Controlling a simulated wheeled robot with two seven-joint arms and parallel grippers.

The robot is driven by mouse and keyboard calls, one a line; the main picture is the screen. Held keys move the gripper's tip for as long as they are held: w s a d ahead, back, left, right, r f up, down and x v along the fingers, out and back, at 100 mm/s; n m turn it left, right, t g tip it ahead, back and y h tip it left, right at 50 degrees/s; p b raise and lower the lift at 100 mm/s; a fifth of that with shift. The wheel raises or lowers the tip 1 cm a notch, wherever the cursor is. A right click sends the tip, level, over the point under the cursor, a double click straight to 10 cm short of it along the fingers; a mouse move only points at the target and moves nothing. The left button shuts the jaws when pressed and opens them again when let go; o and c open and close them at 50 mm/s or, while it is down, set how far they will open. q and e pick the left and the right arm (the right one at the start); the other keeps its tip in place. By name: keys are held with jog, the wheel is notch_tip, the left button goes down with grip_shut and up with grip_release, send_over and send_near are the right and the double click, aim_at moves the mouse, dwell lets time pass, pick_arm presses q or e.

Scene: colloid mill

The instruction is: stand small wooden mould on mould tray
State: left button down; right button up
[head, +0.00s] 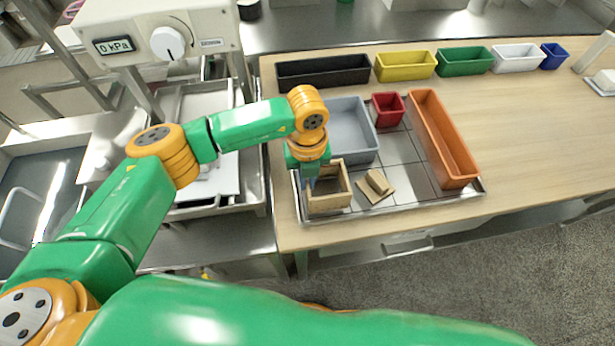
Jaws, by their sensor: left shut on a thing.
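A small open wooden box, which looks like the small wooden mould (330,203), is at the front left of the mould tray (415,203), a flat grey tray with grid lines and a raised metal rim. My left gripper (309,184) points down at the box's left side and is shut on its wall. The fingertips are partly hidden by the box and the wrist. The box looks upright; I cannot tell whether its base touches the tray. My right gripper is not in view.
The tray also bears a grey bin (352,128), a red bin (388,109), a long orange bin (443,138) and a small wooden block (378,181) on a flat tan piece. Black (322,71), yellow (405,66) and green (464,61) bins line the back.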

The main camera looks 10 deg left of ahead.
pick_arm(q)
jog(key=shift+f, duration=0.45)
jog(key=shift+f+b, duration=0.25)
jog(key=shift+b, duration=0.05)
jog(key=c, duration=1)
grip_release()
jog(key=shift+r, duration=0.25)
notch_tip(320, 180, up, 12)
jog(key=shift+s+r+b, duration=0.1)
jog(key=shift+b, duration=0.6)
